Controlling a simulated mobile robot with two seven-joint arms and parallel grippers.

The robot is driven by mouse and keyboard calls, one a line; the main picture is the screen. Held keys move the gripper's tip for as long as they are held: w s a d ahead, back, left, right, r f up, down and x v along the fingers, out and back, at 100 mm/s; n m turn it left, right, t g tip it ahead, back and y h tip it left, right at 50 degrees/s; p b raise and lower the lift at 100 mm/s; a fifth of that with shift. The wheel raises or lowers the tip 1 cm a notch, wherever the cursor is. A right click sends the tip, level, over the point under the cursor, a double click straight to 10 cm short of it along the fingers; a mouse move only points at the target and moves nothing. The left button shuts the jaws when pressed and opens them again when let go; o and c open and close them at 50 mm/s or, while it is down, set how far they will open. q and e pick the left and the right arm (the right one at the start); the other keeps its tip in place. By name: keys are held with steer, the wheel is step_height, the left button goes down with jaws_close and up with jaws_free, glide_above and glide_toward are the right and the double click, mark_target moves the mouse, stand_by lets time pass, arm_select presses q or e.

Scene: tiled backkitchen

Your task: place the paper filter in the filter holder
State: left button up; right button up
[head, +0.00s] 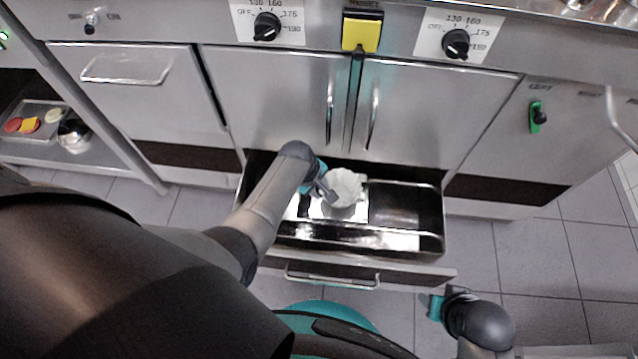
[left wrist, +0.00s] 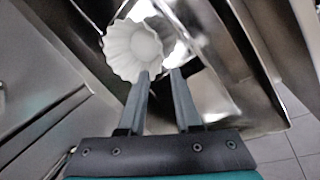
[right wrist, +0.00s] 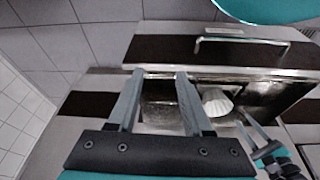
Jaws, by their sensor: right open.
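The white fluted paper filter (head: 345,187) is in the area of the open metal drawer, with its mouth up; it also shows in the left wrist view (left wrist: 133,48) and the right wrist view (right wrist: 216,102). My left gripper (head: 328,196) is at the filter's rim, with one fingertip overlapping the rim in the left wrist view (left wrist: 160,74). A gap shows between its fingers, and I cannot tell whether they grip the filter wall. My right gripper (right wrist: 160,74) is open and empty, low to the right of the drawer. I cannot make out a filter holder.
The open drawer (head: 345,262) has shiny metal compartments, and its right one (head: 395,205) looks empty. Closed steel cabinets with knobs stand behind it. A shelf at the left holds a tray (head: 33,122) and a round metal pot (head: 74,136). Tiled floor is clear right of the drawer.

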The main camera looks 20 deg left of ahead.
arm_select(q)
steer(key=s+r+m, duration=0.3)
steer(key=s+m, duration=0.5)
steer(key=s, duration=0.1)
steer(key=s+d+r+m+y, duration=0.1)
steer(key=s+r+m, duration=0.3)
steer(key=s+m, duration=0.4)
steer(key=shift+s+d+r, duration=0.15)
steer(key=shift+s+r, duration=0.05)
steer(key=shift+s, duration=0.2)
arm_select(e)
steer(key=shift+s+f, duration=0.1)
steer(key=shift+f, duration=0.25)
